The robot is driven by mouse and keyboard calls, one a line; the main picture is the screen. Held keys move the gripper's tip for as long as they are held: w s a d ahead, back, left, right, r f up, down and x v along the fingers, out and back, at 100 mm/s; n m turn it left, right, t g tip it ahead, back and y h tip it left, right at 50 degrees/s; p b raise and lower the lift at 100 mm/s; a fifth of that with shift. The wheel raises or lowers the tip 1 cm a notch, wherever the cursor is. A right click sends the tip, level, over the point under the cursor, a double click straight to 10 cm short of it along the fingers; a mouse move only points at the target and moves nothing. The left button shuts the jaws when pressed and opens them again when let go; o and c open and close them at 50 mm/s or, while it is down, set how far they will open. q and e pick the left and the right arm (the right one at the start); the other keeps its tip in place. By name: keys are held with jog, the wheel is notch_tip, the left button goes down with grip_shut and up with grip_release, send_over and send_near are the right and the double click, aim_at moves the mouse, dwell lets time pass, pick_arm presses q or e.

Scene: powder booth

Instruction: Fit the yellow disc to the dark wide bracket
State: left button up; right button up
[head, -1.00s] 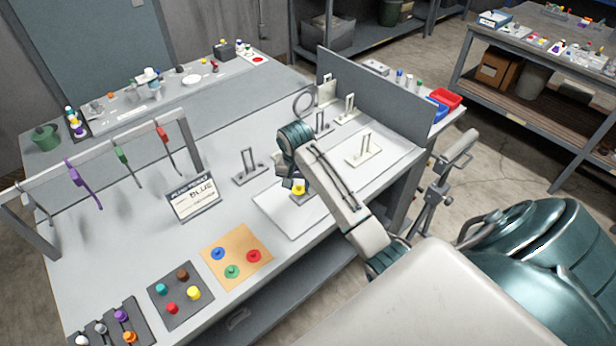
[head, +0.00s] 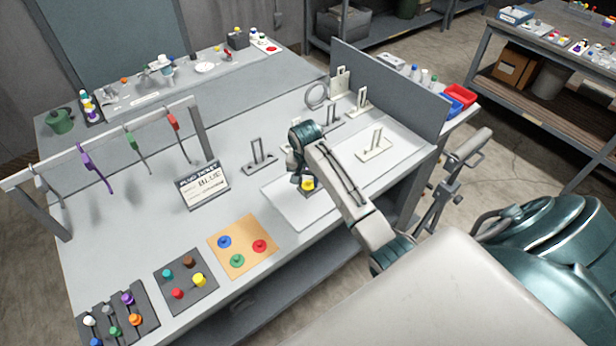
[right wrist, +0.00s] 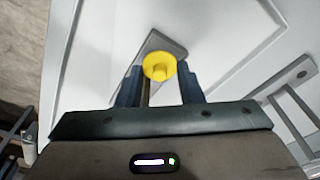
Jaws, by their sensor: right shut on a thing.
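The yellow disc (head: 307,184) is at the fingertips of my right gripper (head: 302,182), over the white tray. In the right wrist view the disc (right wrist: 159,66) sits between the two fingers of my right gripper (right wrist: 160,85), which is shut on it. A dark grey piece (right wrist: 165,45) shows beneath the disc; whether they touch I cannot tell. A dark bracket with an upright frame (head: 258,160) stands left of my right gripper, and another dark one (head: 330,116) stands farther back. Which is the wide one is hard to tell. My left gripper is out of view.
The white tray (head: 285,208) lies under my gripper. Pale brackets (head: 375,148) stand to the right, before a grey partition (head: 390,90). A hook rail (head: 105,145) crosses behind.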

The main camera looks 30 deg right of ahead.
jog(key=shift+f, duration=0.35)
dwell(0.3)
jog(key=o, duration=1)
jog(key=shift+r, duration=0.1)
jog(key=r+b, duration=0.1)
jog(key=r, duration=0.3)
jog(key=r+b, duration=0.1)
jog(key=r, duration=0.1)
jog(key=shift+s+a+r+b, duration=0.25)
jog(key=shift+a+r+b, duration=0.1)
jog(key=shift+s+a+r+p, duration=0.1)
jog(key=shift+s+r+p, duration=0.05)
jog(key=shift+r+p, duration=0.7)
jog(key=shift+s+a+r+p, duration=0.1)
jog(key=shift+r+p, duration=0.45)
jog(key=shift+r, duration=0.55)
